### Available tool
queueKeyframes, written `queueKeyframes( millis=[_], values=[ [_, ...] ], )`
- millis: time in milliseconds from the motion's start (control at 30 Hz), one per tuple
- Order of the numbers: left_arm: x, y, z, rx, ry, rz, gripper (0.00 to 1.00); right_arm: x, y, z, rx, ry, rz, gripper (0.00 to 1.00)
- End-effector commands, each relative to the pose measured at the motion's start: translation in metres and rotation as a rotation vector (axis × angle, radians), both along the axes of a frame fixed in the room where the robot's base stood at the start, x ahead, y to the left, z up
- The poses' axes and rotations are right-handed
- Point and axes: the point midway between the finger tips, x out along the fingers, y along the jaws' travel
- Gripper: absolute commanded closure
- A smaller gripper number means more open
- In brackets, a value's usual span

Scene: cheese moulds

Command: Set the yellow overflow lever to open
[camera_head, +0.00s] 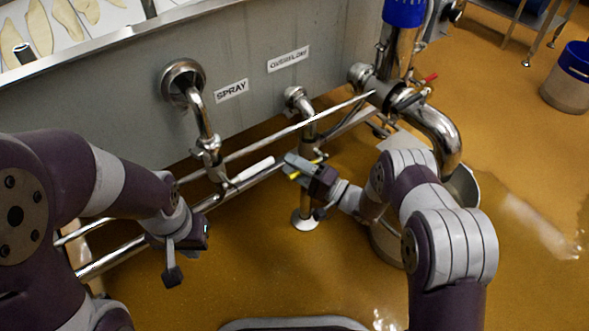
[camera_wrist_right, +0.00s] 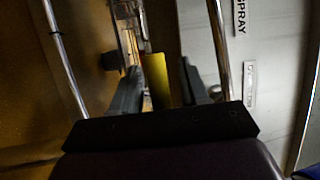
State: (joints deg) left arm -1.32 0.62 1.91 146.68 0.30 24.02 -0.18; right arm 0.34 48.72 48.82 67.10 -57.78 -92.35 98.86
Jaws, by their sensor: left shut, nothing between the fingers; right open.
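The yellow overflow lever (camera_wrist_right: 157,80) shows between the two fingers of my right gripper (camera_wrist_right: 158,88) in the right wrist view. The fingers stand apart on either side of it, and I cannot tell whether either touches it. My left gripper (camera_head: 178,258) is shut and empty at the lower left, away from the lever.
The spray pipe (camera_head: 203,118) with a white lever (camera_head: 252,172) stands left of the overflow pipe (camera_head: 307,110). Long metal rails cross in front of the vat (camera_head: 240,60). A thick pipe (camera_head: 437,132) and a red handle (camera_head: 430,78) are at right. The lower middle floor is mostly open.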

Motion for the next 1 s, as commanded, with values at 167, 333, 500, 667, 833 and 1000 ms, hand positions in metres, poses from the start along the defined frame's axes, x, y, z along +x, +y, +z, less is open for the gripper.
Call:
queueKeyframes(
  millis=[167,333,500,667,833,1000],
  values=[
    [0.000,0.000,0.001,0.000,0.000,0.000,1.00,0.000,0.000,0.000,-0.001,-0.001,0.000,0.72],
    [0.000,0.000,0.001,0.000,0.000,0.000,1.00,0.000,0.000,0.000,-0.001,-0.001,0.000,1.00],
    [0.000,0.000,0.001,0.000,0.000,0.000,1.00,0.000,0.000,0.000,-0.007,-0.005,-0.001,1.00],
    [0.000,0.000,0.005,0.000,0.000,0.000,1.00,0.000,-0.001,-0.003,-0.046,-0.032,-0.001,1.00],
    [0.000,0.000,0.012,0.000,0.000,0.000,1.00,0.000,-0.001,-0.011,-0.130,-0.093,-0.001,1.00],
    [0.000,0.000,0.019,0.000,0.000,0.000,1.00,0.001,-0.003,-0.021,-0.234,-0.169,0.000,1.00]
  ],
)
